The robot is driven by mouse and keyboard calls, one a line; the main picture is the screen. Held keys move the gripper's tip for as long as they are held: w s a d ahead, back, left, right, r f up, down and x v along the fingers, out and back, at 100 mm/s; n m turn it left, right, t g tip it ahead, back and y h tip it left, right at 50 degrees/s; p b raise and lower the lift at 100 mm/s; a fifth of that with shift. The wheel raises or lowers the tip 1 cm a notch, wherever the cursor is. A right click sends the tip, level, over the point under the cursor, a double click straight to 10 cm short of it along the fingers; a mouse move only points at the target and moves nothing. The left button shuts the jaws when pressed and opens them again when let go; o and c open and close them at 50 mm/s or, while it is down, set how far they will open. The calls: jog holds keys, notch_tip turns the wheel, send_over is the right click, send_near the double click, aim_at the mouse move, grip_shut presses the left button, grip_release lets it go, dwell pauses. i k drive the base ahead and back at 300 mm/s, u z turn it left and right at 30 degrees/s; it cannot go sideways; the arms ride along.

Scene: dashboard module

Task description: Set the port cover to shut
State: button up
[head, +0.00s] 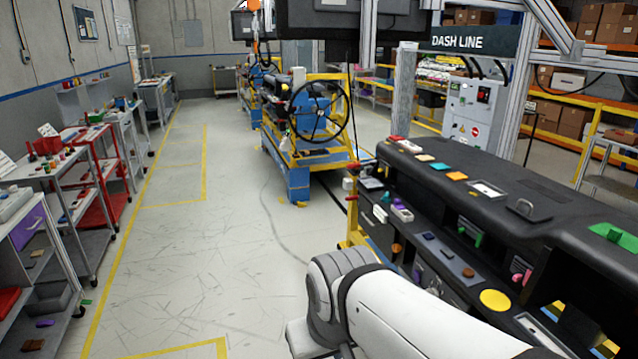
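The black dashboard module (575,215) runs along the right side, with many small coloured parts on its top and front. I cannot tell for certain which part is the port cover, or whether it is open or shut. My white arm crosses the bottom of the view in front of the module's lower near part and hides some of it. My gripper is not in view. No contact between my gripper and the module can be seen.
A grey control cabinet (473,112) stands behind the module. Blue and yellow stands with a steering wheel (318,110) are at the back centre. Carts (75,185) with small parts line the left. The scuffed floor (200,265) between is open.

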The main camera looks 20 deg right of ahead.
aim_at(399, 206)
jog(key=i, duration=1.5)
jog(key=z, duration=0.85)
jog(key=i, duration=0.6)
jog(key=z, duration=0.35)
jog(key=k, duration=0.75)
jog(key=z, duration=0.2)
jog(key=i, duration=0.75)
jog(key=u, duration=0.05)
